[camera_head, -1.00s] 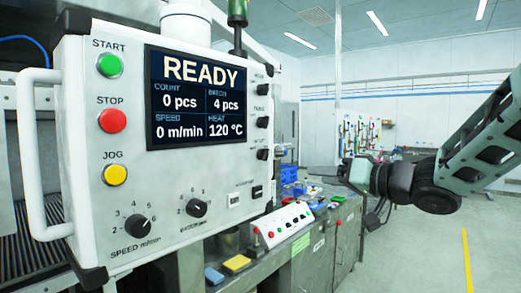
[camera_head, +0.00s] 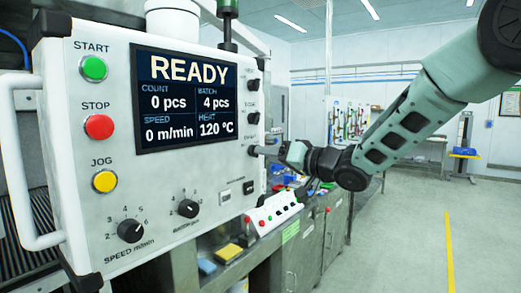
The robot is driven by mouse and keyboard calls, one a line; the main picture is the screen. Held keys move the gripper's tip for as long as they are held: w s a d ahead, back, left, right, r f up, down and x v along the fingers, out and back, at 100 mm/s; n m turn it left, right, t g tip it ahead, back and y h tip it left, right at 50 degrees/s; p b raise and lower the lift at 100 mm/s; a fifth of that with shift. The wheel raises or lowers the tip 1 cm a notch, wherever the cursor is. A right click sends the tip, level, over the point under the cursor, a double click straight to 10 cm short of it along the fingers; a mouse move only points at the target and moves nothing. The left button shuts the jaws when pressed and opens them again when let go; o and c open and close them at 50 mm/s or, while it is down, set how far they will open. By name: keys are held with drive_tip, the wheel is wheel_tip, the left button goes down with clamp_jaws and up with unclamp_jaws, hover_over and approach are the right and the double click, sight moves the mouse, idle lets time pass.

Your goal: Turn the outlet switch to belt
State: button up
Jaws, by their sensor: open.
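The white control panel (camera_head: 155,185) fills the left of the view. Three small black switches stand in a column at its right edge: a top one (camera_head: 254,86), a middle one (camera_head: 253,118) and a bottom one (camera_head: 251,151). Their labels are too small to read, so I cannot tell which is the outlet switch. My gripper (camera_head: 262,150) comes in from the right, its tip right beside the bottom switch. I cannot tell whether it touches. It is open, and the bottom switch is partly hidden by it.
A display (camera_head: 184,98) reads READY. Green START (camera_head: 94,68), red STOP (camera_head: 99,127) and yellow JOG (camera_head: 104,181) buttons are at left. Two dials, SPEED (camera_head: 130,230) and another (camera_head: 188,208), sit below. A small button box (camera_head: 273,212) stands on the bench. The floor at right is clear.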

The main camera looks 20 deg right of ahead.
drive_tip(key=x, duration=0.3)
drive_tip(key=shift+w+a+p, duration=0.15)
drive_tip(key=shift+w+p, duration=0.15)
drive_tip(key=shift+p, duration=0.05)
drive_tip(key=c, duration=1)
drive_tip(key=shift+o, duration=0.2)
